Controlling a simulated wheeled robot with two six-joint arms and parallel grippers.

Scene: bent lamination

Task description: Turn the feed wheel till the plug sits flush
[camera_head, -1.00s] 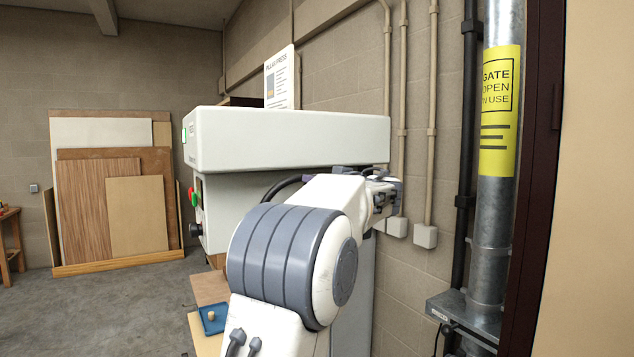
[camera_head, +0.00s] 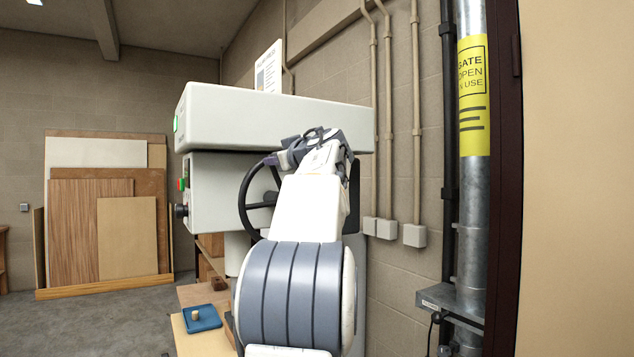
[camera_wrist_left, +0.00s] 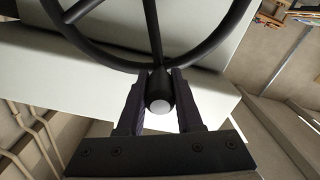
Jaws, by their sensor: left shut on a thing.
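The black feed wheel (camera_head: 243,200) is on the side of the pale press (camera_head: 270,120), partly hidden behind my left arm. It also shows in the left wrist view (camera_wrist_left: 115,62), with its rim and spokes at the top. My left gripper (camera_head: 280,158) is near the top of the wheel. In the left wrist view, the gripper (camera_wrist_left: 158,82) has its two dark fingers on either side of the wheel's black handle (camera_wrist_left: 158,92), shut on it. The handle's end is pale and round. I cannot see a plug in the press. My right gripper is out of view.
A blue tray (camera_head: 203,327) with a small tan piece (camera_head: 196,315) is on the wooden bench top at lower left. Boards (camera_head: 90,230) lean on the back wall. A metal duct (camera_head: 472,210) and conduits stand at the right. The floor at left is clear.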

